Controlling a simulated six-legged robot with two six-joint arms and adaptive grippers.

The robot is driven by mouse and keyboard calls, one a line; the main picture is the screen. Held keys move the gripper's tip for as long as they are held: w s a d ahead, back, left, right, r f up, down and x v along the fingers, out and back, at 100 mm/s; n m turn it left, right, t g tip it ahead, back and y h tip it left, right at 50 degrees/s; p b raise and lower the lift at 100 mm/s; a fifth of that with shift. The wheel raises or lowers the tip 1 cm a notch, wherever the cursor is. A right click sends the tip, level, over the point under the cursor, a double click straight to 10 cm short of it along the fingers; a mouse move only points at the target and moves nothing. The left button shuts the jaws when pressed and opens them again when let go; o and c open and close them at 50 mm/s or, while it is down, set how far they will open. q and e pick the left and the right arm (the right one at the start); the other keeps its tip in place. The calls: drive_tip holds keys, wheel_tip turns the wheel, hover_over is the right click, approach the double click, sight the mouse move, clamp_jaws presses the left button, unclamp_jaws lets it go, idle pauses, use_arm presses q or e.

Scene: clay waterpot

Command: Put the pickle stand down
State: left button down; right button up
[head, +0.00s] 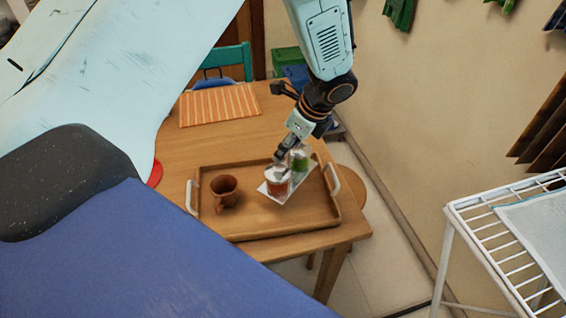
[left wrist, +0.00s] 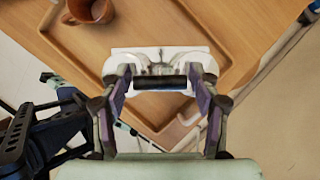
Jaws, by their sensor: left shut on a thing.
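The pickle stand (head: 270,193) is a white plate bearing two small jars, one with reddish-brown contents and one with green. My left gripper (head: 281,158) reaches down from above and is shut on the stand's top. In the left wrist view, the fingers of the left gripper (left wrist: 160,82) close in on the stand (left wrist: 122,55) from both sides, around its dark handle bar. The stand is over the right part of the wooden tray (head: 245,237). I cannot tell whether its base touches the tray. My right gripper is not in view.
A brown clay cup (head: 224,188) stands in the tray, left of the stand. The tray has white handles (head: 333,181) and lies on a wooden table (head: 190,155). A striped orange mat (head: 220,105) lies at the back. A white wire rack (head: 480,230) stands at the right.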

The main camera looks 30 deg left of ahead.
sight(289, 164)
use_arm(q)
drive_tip(key=shift+d+f, duration=0.1)
drive_tip(key=shift+f, duration=0.6)
drive_tip(key=shift+s+d+f, duration=0.15)
drive_tip(key=shift+d+f, duration=0.15)
drive_tip(key=shift+f, duration=0.05)
drive_tip(key=x, duration=0.3)
drive_tip(key=shift+d+f+b, duration=0.25)
drive_tip(key=shift+f+b, duration=0.1)
drive_tip(key=shift+f, duration=0.15)
drive_tip(key=shift+d, duration=0.15)
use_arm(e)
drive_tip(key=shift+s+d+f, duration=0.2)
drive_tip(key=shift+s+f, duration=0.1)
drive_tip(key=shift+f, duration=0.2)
use_arm(q)
drive_tip(key=shift+d, duration=0.1)
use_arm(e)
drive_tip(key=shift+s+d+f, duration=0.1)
use_arm(q)
drive_tip(key=c, duration=0.8)
unclamp_jaws()
drive_tip(key=shift+f, duration=0.1)
drive_tip(key=o, duration=0.5)
drive_tip(key=shift+c, duration=0.2)
